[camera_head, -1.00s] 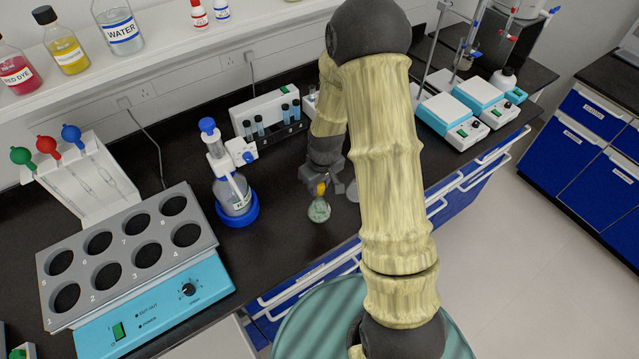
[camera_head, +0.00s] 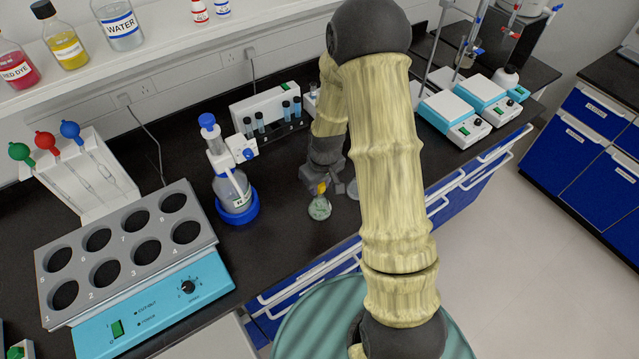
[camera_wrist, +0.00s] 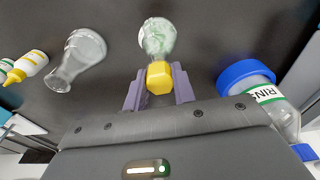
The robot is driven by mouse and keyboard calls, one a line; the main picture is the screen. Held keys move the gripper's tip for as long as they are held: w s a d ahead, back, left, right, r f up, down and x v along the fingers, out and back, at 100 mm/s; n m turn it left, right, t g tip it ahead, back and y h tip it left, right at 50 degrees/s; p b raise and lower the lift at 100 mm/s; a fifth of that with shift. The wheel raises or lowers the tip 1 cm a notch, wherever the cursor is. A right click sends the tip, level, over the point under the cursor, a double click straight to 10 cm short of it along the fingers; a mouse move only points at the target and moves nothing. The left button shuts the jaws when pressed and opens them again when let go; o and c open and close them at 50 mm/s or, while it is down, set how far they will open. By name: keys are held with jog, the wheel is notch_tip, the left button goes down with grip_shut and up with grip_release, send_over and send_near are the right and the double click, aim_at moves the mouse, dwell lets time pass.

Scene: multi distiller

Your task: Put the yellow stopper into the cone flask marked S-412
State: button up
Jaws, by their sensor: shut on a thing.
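The yellow stopper (camera_wrist: 159,78) is between the two fingers of my gripper (camera_wrist: 159,88), which is shut on it. In the wrist view a small flask with greenish-white marks (camera_wrist: 158,37) is directly beyond the stopper, in line with it; in the head view this flask (camera_head: 320,208) stands on the black bench just below my gripper (camera_head: 322,187). I cannot tell whether the stopper touches the flask's mouth. A second clear cone flask (camera_wrist: 77,58) is to the left in the wrist view. The S-412 mark is not readable on either flask.
A rinse bottle with a blue base ring (camera_head: 239,210) stands close left of my gripper. A blue water bath (camera_head: 155,310) with a grey holed rack is at the front left. A tube rack (camera_head: 275,130) stands behind.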

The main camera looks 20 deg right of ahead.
jog(key=o, duration=1)
jog(key=shift+r, duration=0.1)
notch_tip(320, 180, up, 17)
jog(key=s+b, duration=0.2)
jog(key=shift+d, duration=0.35)
jog(key=s+f+m+t, duration=0.1)
jog(key=s+m, duration=0.3)
jog(key=s, duration=0.8)
jog(key=shift+s+a+f+h, duration=0.15)
jog(key=shift+a+f+h, duration=0.2)
jog(key=shift+f, duration=0.45)
